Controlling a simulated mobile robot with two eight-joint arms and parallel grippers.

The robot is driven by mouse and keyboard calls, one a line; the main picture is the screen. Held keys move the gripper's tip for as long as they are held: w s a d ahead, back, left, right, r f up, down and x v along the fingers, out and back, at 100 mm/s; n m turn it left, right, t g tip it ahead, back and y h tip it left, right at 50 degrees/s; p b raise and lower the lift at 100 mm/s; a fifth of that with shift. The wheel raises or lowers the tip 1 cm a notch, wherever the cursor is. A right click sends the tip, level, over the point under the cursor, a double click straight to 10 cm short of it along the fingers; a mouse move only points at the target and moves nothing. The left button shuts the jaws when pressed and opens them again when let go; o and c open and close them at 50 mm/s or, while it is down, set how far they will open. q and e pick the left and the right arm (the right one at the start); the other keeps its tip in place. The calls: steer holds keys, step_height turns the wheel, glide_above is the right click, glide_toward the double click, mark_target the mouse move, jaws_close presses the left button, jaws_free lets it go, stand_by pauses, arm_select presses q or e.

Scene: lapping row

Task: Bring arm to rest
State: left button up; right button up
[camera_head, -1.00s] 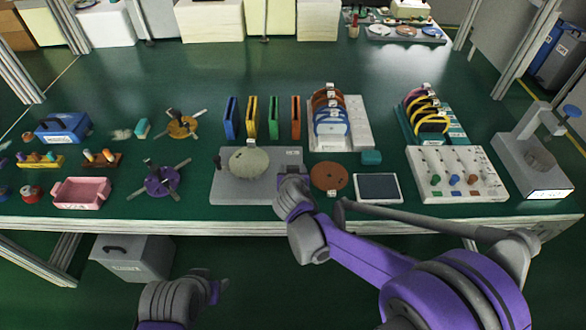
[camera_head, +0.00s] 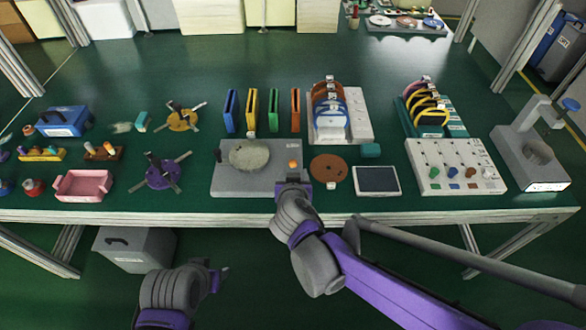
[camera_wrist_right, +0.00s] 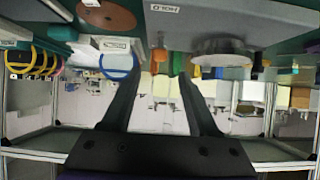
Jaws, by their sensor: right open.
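My right gripper (camera_head: 293,188) is at the front edge of the table, at the lower right corner of a grey machine base (camera_head: 230,188) with a round pale plate (camera_head: 249,156). An orange knob (camera_head: 292,164) on the base shows just beyond the gripper. In the right wrist view, the two dark fingers (camera_wrist_right: 160,68) are apart with nothing between them. The base also shows there (camera_wrist_right: 200,25), above the fingers in the picture. My left gripper (camera_head: 219,277) is low in front of the table; whether its jaws are open is unclear.
A brown disc (camera_head: 329,168) and a dark-screened tablet (camera_head: 377,180) lie to the right of the base. A purple spider-armed fixture (camera_head: 163,174) and a pink tray (camera_head: 83,185) lie to the left. A grey box (camera_head: 134,249) is under the table. The table's far middle is clear.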

steer(key=shift+s+r, duration=0.1)
stand_by(0.5)
steer(key=s+d+r+g+h+p, duration=0.2)
steer(key=s+d+r+g+p, duration=0.15)
steer(key=s+d, duration=0.95)
steer(key=s+d+f+g+y+p, duration=0.1)
steer(key=s+d, duration=0.3)
steer(key=s, duration=0.4)
steer(key=shift+s+d+g+y+p, duration=0.2)
steer(key=shift+s+g+y+p, duration=0.25)
steer(key=shift+g+p, duration=0.4)
